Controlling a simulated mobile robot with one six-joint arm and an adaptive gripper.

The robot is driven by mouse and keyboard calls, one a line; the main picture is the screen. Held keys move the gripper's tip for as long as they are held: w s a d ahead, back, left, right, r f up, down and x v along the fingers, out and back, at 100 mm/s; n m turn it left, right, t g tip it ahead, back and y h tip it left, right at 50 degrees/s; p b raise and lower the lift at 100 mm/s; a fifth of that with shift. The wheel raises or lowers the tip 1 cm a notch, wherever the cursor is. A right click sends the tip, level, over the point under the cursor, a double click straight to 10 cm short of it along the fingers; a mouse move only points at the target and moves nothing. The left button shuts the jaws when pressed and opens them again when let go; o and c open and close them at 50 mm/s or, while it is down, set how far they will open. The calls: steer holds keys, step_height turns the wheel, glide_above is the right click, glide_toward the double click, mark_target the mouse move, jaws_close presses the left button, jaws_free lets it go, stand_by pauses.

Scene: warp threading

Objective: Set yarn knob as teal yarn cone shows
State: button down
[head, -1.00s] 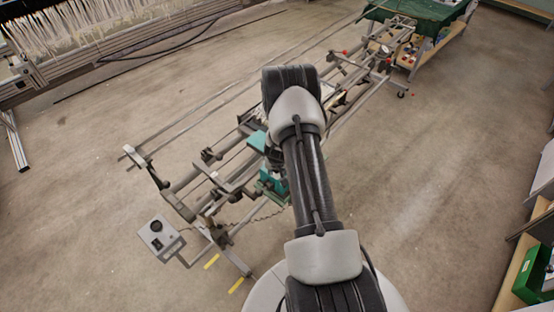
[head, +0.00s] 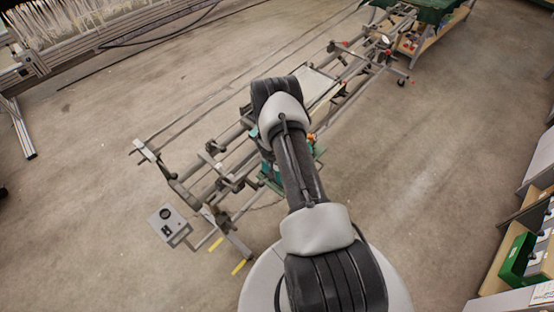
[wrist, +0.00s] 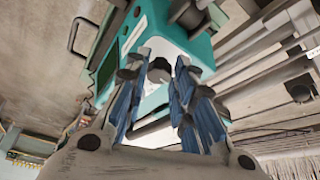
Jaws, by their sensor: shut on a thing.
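In the wrist view, my gripper (wrist: 159,72) has blue-padded fingers closed around a dark round knob (wrist: 160,66). The knob is on the white face of a teal-and-white machine (wrist: 167,45). The fingers partly cover the knob, and I cannot read its setting. In the head view, teal parts of the machine (head: 270,176) show beside my arm, which hides my gripper and the knob. I cannot make out a teal yarn cone in either view.
A long grey metal frame (head: 200,178) runs diagonally under my arm. A grey control box (head: 168,223) stands at its near left end. A loom with white threads (head: 75,25) is at upper left. Shelving with a green bin (head: 517,258) is at right. Open floor lies between.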

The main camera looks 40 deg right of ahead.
steer(key=m+b, duration=0.1)
steer(key=m, duration=0.1)
steer(key=m+g+h+b, duration=0.1)
steer(key=m+b, duration=0.1)
steer(key=shift+w+a+f+m+g, duration=0.1)
steer(key=shift+w+f+m+g, duration=0.05)
steer(key=shift+w+m+g, duration=0.2)
steer(key=shift+w+m+g+b, duration=0.15)
steer(key=shift+m+g+b, duration=0.3)
steer(key=shift+m+b, duration=1.35)
steer(key=shift+m, duration=0.15)
steer(key=shift+r+g, duration=0.2)
steer(key=shift+g, duration=0.1)
steer(key=c, duration=1.3)
jaws_free()
steer(key=shift+c, duration=0.2)
